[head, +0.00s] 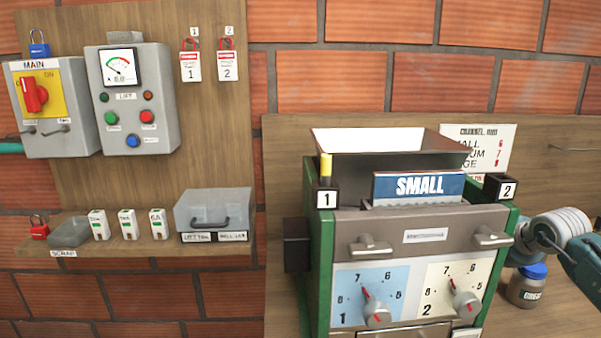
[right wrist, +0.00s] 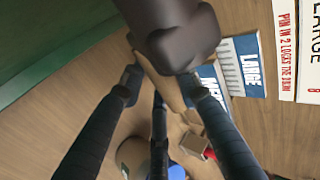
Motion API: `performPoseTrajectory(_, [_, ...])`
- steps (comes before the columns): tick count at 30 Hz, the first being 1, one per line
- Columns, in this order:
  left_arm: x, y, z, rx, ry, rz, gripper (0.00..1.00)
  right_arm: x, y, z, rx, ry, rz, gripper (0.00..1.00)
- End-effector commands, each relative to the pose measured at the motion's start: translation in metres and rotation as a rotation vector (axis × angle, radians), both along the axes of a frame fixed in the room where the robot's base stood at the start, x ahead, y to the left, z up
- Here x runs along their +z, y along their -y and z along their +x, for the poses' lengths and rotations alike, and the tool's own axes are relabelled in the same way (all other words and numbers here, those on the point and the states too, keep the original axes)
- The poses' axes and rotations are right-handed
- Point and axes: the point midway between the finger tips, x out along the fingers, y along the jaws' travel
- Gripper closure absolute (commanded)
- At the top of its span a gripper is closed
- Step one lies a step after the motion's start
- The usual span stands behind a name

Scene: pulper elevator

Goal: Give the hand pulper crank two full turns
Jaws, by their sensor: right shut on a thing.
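The green hand pulper (head: 322,240) stands at the right in the head view, with a metal hopper on top, a SMALL plate in front of it and two numbered dials. Its crank is not clear in that view. My right arm comes in from the right beside the pulper, and the fingers are mostly hidden there. In the right wrist view my right gripper (right wrist: 160,82) has its fingertips on either side of a tan crank grip (right wrist: 166,88), shut on it. The dark crank arm (right wrist: 178,32) shows just beyond the fingertips. My left gripper is not in view.
A jar with a blue lid (head: 528,285) stands right of the pulper, below my arm. LARGE (right wrist: 243,66) and other plates lie behind the crank in the right wrist view. A MAIN switch box (head: 57,125) and a meter box (head: 160,100) hang on the left board.

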Motion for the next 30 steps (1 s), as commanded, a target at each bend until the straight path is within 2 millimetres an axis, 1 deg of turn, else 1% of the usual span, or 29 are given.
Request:
performPoseTrajectory(1, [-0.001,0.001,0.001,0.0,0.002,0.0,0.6,-0.002,-0.005,0.0,0.008,-0.001,0.005,0.9])
performPoseTrajectory(5, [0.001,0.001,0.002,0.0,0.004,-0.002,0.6,-0.001,-0.005,0.001,0.009,-0.002,0.005,0.9])
performPoseTrajectory(12, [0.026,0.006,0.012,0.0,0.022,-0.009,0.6,0.019,-0.007,0.022,0.008,-0.003,0.007,0.9])
performPoseTrajectory(16, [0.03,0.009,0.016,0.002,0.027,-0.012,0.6,0.023,-0.008,0.029,0.009,-0.002,0.007,0.9])
performPoseTrajectory(25, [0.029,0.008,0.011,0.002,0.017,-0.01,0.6,0.022,-0.008,0.03,0.009,0.0,0.006,0.9])
performPoseTrajectory(28, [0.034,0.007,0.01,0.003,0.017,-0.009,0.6,0.027,-0.009,0.033,0.009,0.0,0.007,0.9])
performPoseTrajectory(30, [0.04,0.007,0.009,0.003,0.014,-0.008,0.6,0.035,-0.01,0.036,0.01,0.001,0.007,0.9])
